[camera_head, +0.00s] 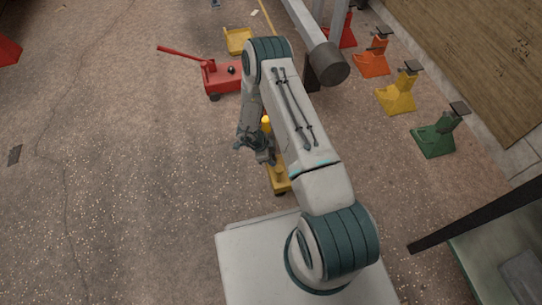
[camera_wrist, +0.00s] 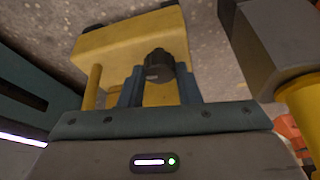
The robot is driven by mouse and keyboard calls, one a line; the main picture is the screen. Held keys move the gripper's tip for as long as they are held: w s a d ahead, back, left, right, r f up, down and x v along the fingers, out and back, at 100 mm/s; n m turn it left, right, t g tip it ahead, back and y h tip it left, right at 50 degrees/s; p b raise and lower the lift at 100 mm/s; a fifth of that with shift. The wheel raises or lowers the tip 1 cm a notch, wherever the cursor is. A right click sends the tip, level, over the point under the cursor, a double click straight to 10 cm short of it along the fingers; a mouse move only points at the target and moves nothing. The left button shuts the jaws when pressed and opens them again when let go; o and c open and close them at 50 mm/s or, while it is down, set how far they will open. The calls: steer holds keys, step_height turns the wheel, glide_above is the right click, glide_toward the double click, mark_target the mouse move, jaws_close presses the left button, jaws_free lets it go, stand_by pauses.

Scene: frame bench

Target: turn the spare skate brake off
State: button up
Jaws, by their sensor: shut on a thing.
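A yellow skate (camera_head: 278,180) stands on the floor just in front of my base, partly hidden by my arm. In the wrist view its yellow body (camera_wrist: 120,45) fills the upper left, with a dark brake knob (camera_wrist: 159,66) on the near face. My gripper (camera_wrist: 159,84) has its two blue fingers on either side of this knob and is shut on it. In the head view my gripper (camera_head: 268,158) is at the skate, and the knob is hidden there. I cannot read the knob's on or off marking.
A red jack (camera_head: 222,78) with a long handle and another yellow item (camera_head: 238,40) stand beyond my arm. Red, orange (camera_head: 372,60), yellow (camera_head: 397,95) and green (camera_head: 436,138) stands line the right. A grey beam (camera_head: 325,60) lies overhead. The floor at left is free.

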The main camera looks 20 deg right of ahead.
steer(key=m+g, duration=0.1)
steer(key=m, duration=0.1)
steer(key=m+y+p, duration=0.1)
steer(key=m, duration=0.2)
steer(key=shift+w+d+m+g+p, duration=0.1)
steer(key=shift+w+m+g+p, duration=0.05)
steer(key=shift+m+g+p, duration=0.2)
steer(key=m, duration=0.2)
steer(key=m+g+y, duration=0.1)
steer(key=m, duration=0.2)
steer(key=shift+w+d+y+p, duration=0.1)
steer(key=shift+y+p, duration=0.2)
steer(key=shift+p, duration=0.05)
steer(key=shift+m, duration=0.25)
steer(key=o, duration=1)
steer(key=p+v, duration=0.2)
steer(key=v, duration=0.5)
steer(key=p+v, duration=0.2)
steer(key=v, duration=0.4)
steer(key=shift+w+r+p, duration=0.3)
steer(key=shift+w, duration=0.05)
